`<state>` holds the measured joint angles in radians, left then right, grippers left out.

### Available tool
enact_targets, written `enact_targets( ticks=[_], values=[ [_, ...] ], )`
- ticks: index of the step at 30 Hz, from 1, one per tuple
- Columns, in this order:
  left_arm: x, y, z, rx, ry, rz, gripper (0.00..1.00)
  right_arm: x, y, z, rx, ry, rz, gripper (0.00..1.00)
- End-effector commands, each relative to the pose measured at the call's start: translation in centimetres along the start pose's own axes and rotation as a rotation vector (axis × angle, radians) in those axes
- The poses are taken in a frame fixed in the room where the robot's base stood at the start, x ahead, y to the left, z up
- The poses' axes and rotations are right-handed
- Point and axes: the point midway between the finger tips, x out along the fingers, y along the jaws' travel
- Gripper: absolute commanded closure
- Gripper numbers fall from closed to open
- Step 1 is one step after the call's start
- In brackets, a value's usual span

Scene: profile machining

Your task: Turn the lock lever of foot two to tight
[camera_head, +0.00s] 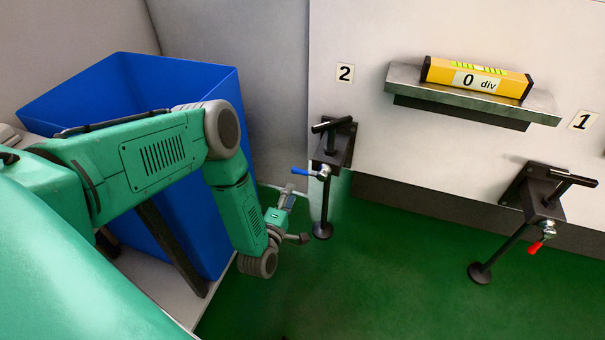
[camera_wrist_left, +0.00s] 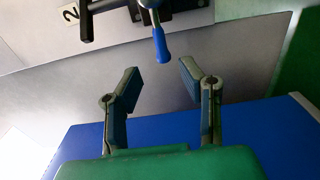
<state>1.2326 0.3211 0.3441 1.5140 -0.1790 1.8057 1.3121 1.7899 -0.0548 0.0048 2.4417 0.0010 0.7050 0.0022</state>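Foot two is a black clamp (camera_head: 332,152) on the pale machine wall under the label 2 (camera_head: 345,72), with a leg down to a round pad (camera_head: 322,230). Its lock lever has a blue handle (camera_head: 303,172) pointing left in the head view. In the left wrist view the blue handle (camera_wrist_left: 161,45) points down toward the gap between my fingers. My left gripper (camera_head: 287,190) is just left of and below the handle. The wrist view shows the left gripper (camera_wrist_left: 158,68) open, its fingers apart with nothing between them. My right gripper is not in view.
A blue bin (camera_head: 95,85) stands at the left, behind and beside my left arm. Foot one (camera_head: 542,195) with a red lever (camera_head: 536,247) is at the right. A yellow level (camera_head: 476,78) reading 0 div rests on a metal ledge (camera_head: 545,108). Green floor is clear between the feet.

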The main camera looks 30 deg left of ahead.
Motion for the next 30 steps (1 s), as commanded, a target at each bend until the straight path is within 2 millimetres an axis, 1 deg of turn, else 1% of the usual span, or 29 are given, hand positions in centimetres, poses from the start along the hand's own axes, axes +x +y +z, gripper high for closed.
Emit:
enact_targets(
  ticks=[1, 6, 12, 15, 18, 27, 29, 30],
  values=[
    [1.3, -0.2, -0.1, 0.000, 0.001, 0.004, 0.66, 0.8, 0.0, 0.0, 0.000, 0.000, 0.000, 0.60],
    [5.0, -0.3, -0.1, -0.001, 0.001, 0.003, 0.66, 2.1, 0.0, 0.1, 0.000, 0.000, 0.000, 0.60],
    [8.2, -0.3, -0.1, 0.000, 0.000, 0.001, 0.66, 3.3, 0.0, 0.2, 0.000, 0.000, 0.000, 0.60],
    [9.2, -0.3, -0.1, 0.000, 0.000, -0.001, 0.66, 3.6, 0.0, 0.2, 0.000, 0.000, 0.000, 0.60],
    [9.7, -0.2, -0.1, 0.000, 0.000, -0.002, 0.66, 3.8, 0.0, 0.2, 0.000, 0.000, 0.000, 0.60],
    [9.9, -0.1, -0.1, 0.000, 0.000, -0.002, 0.66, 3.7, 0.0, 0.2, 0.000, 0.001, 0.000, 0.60],
    [9.9, -0.1, -0.1, 0.000, 0.000, -0.002, 0.87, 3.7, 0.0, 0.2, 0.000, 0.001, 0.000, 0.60],
    [9.9, -0.1, -0.1, 0.000, 0.000, -0.002, 1.00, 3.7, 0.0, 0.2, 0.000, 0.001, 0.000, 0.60]
  ],
)
